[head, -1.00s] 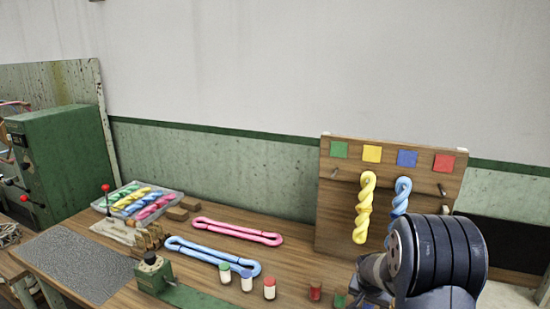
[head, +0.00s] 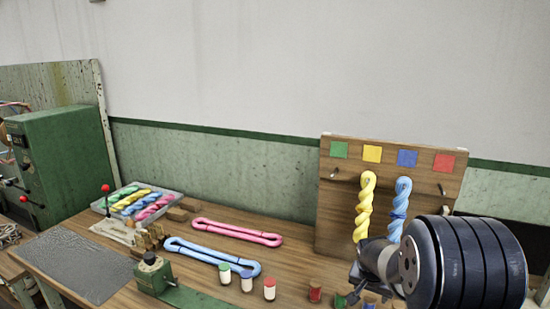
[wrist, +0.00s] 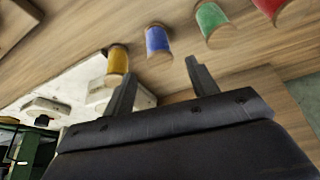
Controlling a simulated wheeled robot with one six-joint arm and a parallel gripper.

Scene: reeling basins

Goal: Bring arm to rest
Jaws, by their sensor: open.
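My gripper (wrist: 159,65) is open in the wrist view, with its two dark fingers apart and nothing between them. Beyond the fingers stand a yellow spool (wrist: 117,60), a blue spool (wrist: 158,42), a green spool (wrist: 213,22) and a red spool (wrist: 270,8) on wood. The arm hides part of the bench and the lower right of the peg board (head: 335,225).
A yellow skein (head: 364,207) and a blue skein (head: 399,208) hang on the board. A pink loop (head: 238,232) and a blue loop (head: 212,256) lie on the bench. A tray of twisted skeins (head: 178,197) and a green machine (head: 65,155) are at left.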

